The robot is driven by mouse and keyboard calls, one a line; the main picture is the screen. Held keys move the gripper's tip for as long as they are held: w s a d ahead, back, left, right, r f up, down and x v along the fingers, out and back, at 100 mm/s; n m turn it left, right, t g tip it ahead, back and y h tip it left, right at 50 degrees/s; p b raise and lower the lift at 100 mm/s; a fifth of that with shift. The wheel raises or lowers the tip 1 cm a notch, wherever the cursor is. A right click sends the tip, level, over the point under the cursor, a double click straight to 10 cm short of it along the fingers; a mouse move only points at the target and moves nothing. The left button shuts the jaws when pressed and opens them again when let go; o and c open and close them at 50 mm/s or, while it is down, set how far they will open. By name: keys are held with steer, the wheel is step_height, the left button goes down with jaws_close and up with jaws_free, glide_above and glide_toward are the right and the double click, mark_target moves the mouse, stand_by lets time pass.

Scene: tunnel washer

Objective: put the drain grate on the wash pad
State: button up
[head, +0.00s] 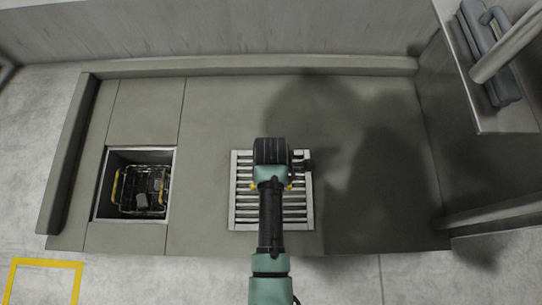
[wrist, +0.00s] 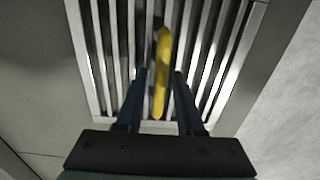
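The drain grate (head: 241,212) is a square of pale metal slats with a yellow handle (head: 290,187). It appears to lie flat on the grey-green wash pad (head: 215,115), near the middle; I cannot tell whether it touches. My arm and gripper (head: 273,178) are above it and hide its centre. In the wrist view the slats of the grate (wrist: 97,60) fill the middle. The yellow handle (wrist: 161,85) lies between the two dark fingers of my gripper (wrist: 160,72). A gap shows on both sides of the handle, so the fingers look open around it.
A square open pit (head: 101,200) is sunk at the left of the pad, with a dark basket (head: 142,190) with yellow handles inside. A low kerb (head: 250,66) runs along the back and left. A shelf (head: 508,120) with pipes stands at right. A yellow floor marking (head: 45,263) lies front left.

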steer(key=shift+o, duration=0.4)
step_height(320, 180, up, 12)
steer(key=p, duration=0.8)
steer(key=shift+r, duration=0.15)
